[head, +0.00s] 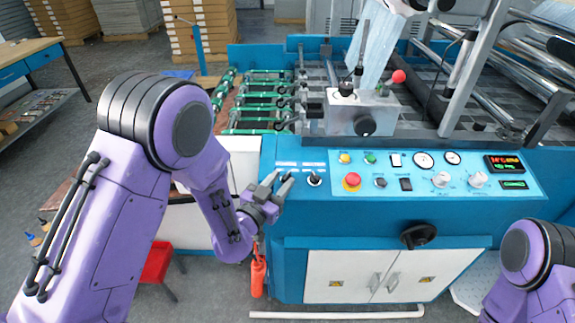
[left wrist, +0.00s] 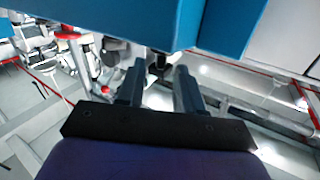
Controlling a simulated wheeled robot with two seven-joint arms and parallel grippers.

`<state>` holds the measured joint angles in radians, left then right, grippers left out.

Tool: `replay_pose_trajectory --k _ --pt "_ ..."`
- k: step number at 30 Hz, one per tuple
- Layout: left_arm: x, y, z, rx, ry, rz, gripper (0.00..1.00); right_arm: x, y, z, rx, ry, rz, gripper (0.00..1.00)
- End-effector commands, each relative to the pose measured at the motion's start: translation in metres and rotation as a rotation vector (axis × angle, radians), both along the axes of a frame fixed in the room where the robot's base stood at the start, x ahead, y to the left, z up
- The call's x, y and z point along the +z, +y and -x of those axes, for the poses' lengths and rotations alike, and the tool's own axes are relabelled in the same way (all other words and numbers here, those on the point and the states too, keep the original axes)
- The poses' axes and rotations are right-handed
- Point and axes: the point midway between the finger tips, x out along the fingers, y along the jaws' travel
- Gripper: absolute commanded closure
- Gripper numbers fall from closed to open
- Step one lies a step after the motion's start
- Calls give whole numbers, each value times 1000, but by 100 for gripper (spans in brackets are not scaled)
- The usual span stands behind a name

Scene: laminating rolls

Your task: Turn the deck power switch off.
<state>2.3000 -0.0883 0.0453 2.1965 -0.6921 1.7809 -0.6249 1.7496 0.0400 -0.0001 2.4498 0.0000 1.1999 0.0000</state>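A small toggle switch (head: 314,179) with a dark lever and a round collar stands on the blue deck, left of the button panel, below a white label. A second white label (head: 286,164) lies to its left. My left gripper (head: 279,182) is at the deck just below that left label, beside the visible toggle. In the left wrist view its two fingers (left wrist: 160,82) are apart, with a small dark stub (left wrist: 158,62) against the blue surface between or just beyond the tips. I cannot tell if they touch it. Lettering is too small to read. My right gripper is out of view.
The panel (head: 430,172) holds a red emergency button (head: 352,180), knobs, gauges and lit displays. A metal box with a red ball lever (head: 398,76) stands behind. White cabinet doors (head: 337,275) are in front.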

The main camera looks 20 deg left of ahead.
Motion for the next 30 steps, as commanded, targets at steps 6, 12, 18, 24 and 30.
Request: replay_pose_trajectory --k 6,12,18,24,30 --pt "1 -8 -34 0 1 2 64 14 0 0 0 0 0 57" --pt "-1 -9 -40 1 2 1 64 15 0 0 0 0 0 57" --pt "-1 -9 -40 1 2 1 87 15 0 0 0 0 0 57" --pt "-1 -9 -39 1 3 0 100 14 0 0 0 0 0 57" --pt "-2 -9 -39 17 4 3 100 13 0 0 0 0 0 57"
